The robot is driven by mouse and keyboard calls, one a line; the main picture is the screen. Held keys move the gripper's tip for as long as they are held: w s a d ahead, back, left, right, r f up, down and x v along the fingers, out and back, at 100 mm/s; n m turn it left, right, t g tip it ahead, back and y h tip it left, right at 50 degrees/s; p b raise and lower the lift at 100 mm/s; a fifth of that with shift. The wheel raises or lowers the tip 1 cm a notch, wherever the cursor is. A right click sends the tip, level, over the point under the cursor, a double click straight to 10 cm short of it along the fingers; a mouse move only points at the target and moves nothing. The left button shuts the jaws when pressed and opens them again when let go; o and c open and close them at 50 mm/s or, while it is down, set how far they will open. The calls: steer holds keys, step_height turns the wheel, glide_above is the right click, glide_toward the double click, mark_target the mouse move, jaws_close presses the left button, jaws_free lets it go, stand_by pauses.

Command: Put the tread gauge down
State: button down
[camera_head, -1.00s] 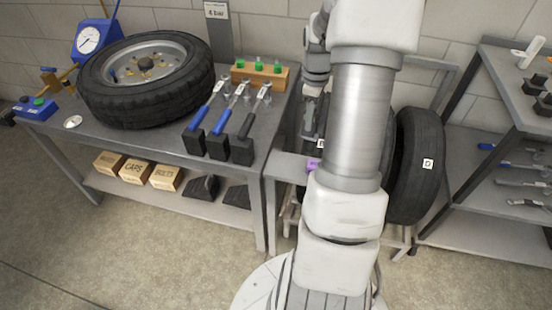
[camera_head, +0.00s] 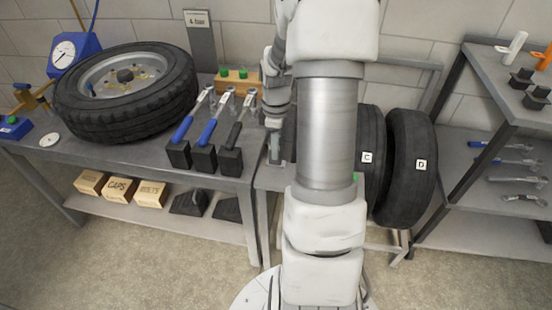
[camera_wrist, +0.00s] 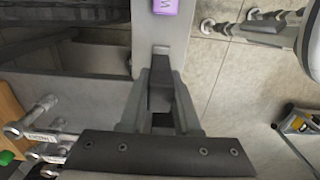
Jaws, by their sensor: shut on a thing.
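My gripper (camera_wrist: 160,88) points away from the wrist camera, its fingers shut on a small dark grey piece (camera_wrist: 160,100). This piece appears to be the tread gauge, but the fingers hide most of it. Beyond the fingertips is a narrow grey surface (camera_wrist: 150,30) with a purple lettered block (camera_wrist: 166,6) on it. I cannot tell whether the held piece touches that surface. In the head view my gripper (camera_head: 275,152) hangs just right of the workbench, partly hidden by my arm.
The workbench (camera_head: 110,165) at left carries a wheel (camera_head: 125,90), several torque wrenches (camera_head: 212,120) and a wooden block with green-topped pieces (camera_head: 236,82). Tyres C (camera_head: 370,165) and D (camera_head: 412,165) stand right of my arm. A shelf rack (camera_head: 500,90) is at far right.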

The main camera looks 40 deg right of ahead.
steer(key=shift+f+b, duration=0.6)
steer(key=shift+f, duration=1.4)
steer(key=shift+f, duration=0.15)
steer(key=c, duration=0.6)
jaws_free()
step_height(320, 180, up, 12)
steer(key=p, duration=0.3)
